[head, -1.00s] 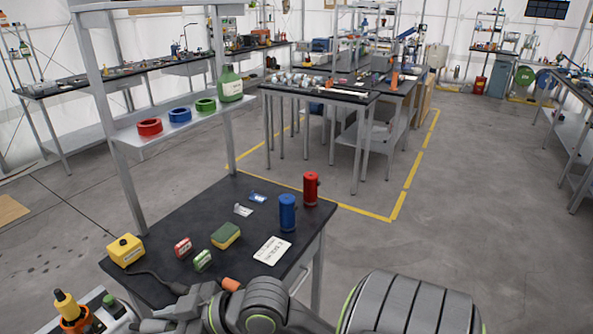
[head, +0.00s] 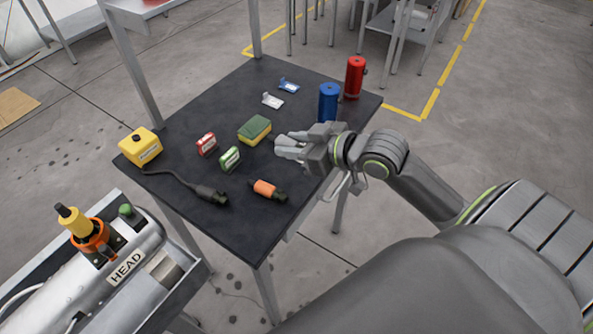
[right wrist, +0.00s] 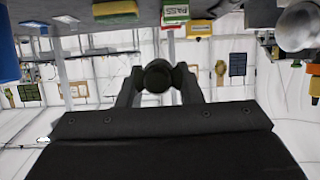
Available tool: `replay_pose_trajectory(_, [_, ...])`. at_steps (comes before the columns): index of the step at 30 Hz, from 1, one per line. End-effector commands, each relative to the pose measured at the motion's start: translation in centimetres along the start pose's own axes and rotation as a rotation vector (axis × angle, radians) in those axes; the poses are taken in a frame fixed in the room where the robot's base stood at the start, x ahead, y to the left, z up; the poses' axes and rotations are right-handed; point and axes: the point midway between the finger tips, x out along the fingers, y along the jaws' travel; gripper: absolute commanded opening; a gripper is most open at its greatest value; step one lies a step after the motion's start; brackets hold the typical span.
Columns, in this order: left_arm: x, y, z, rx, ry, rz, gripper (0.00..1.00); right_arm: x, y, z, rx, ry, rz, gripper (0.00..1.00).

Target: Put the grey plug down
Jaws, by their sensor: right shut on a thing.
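My right gripper (head: 284,145) is shut above the right part of the dark table (head: 235,215), left of the blue cylinder. In the right wrist view a dark grey round piece, seen end-on, sits between its fingers; I take it for the grey plug (right wrist: 158,77). In the head view the fingers hide most of it, and I cannot tell how high it is held. A dark connector (head: 211,194) on a cable and an orange connector (head: 266,188) lie on the table nearer me. My left gripper is not in view.
A yellow box (head: 140,147), a red block (head: 207,144), a green block (head: 230,158) and a sponge (head: 255,130) stand left of the gripper. Blue (head: 328,102) and red (head: 355,77) cylinders stand behind it.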

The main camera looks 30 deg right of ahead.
Motion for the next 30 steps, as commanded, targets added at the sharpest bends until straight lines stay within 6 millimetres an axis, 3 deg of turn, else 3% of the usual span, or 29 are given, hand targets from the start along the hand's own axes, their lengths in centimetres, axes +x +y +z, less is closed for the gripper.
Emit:
replay_pose_trajectory(1, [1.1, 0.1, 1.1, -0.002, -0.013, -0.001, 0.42, 0.4, 0.9, 0.9, -0.004, -0.001, 0.01, 0.11])
replay_pose_trajectory(7, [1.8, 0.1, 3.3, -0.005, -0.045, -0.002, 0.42, 1.0, 2.4, 2.0, 0.01, 0.005, 0.023, 0.11])
replay_pose_trajectory(11, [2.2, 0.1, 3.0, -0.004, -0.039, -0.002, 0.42, 1.9, 2.3, 4.2, 0.015, 0.005, 0.024, 0.1])
replay_pose_trajectory(18, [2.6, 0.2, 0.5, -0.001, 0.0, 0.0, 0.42, 3.1, 2.3, 6.9, 0.008, 0.006, 0.024, 0.1])
replay_pose_trajectory(25, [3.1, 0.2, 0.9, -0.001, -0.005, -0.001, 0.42, 4.3, 2.3, 9.8, 0.011, 0.005, 0.024, 0.1])
replay_pose_trajectory(30, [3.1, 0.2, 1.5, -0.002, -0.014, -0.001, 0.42, 4.5, 2.2, 10.3, 0.006, 0.006, 0.024, 0.1])
